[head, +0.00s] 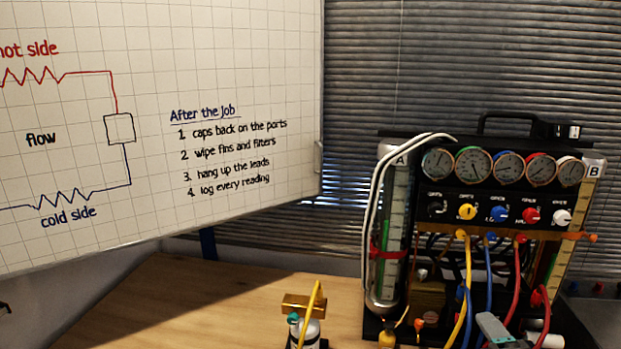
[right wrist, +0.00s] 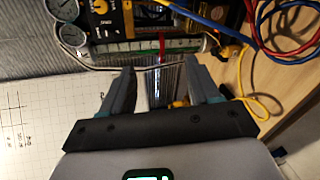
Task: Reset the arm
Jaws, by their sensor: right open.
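My right gripper (right wrist: 160,78) is open in the right wrist view. Its two grey fingers stand apart with nothing held between them. Beyond the fingertips lies the gauge rig, with its clear graduated cylinder (right wrist: 130,47) running across the picture. In the head view the gauge rig (head: 490,185) stands on the right. A grey piece (head: 492,329) shows at the bottom edge there; I cannot tell whether it is part of my right arm. My left gripper is not in view.
Yellow, blue and red hoses (head: 517,285) hang in front of the rig. A small bottle with a brass top (head: 303,305) stands on the wooden table (head: 190,300). The table left of it is clear. A whiteboard (head: 240,60) stands behind at left, blinds (head: 400,60) at the back.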

